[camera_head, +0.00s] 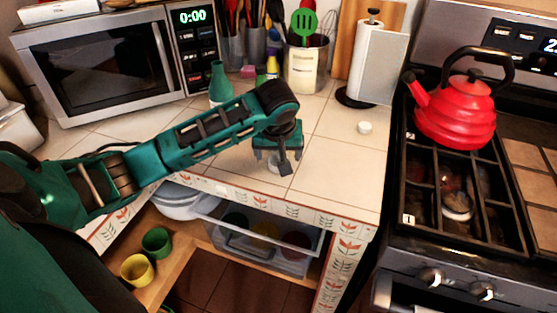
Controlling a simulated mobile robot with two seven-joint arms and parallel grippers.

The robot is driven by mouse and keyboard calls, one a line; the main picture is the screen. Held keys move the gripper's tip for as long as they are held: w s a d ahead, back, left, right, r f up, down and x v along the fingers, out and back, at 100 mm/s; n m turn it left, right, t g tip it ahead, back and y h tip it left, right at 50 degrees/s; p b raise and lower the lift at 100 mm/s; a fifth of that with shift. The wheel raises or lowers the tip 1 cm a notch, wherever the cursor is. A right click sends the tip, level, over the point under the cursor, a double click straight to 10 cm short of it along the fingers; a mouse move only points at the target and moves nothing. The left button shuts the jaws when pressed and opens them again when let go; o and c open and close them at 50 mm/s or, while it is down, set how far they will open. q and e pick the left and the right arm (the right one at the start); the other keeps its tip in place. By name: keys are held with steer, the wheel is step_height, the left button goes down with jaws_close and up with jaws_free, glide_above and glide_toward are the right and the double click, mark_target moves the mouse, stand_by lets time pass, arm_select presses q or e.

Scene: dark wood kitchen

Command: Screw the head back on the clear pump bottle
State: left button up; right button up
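My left gripper (278,163) points down over the tiled counter, near its front edge. Its fingertips show small and dark, with a pale patch beside them. I cannot tell whether they hold anything. I cannot make out the clear pump bottle for certain; my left arm covers part of the counter. My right gripper is not in view.
A green bottle (219,84) stands behind my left arm, beside the microwave (98,66). A utensil crock (306,69) and a paper towel roll (371,62) stand at the back. A red kettle (455,113) is on the stove. The counter's right front is clear.

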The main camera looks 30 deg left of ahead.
arm_select(q)
steer(key=shift+w+a+f, duration=0.1)
steer(key=shift+w+f, duration=0.05)
steer(key=shift+f, duration=0.3)
steer(key=shift+c, duration=0.5)
steer(key=c, duration=1)
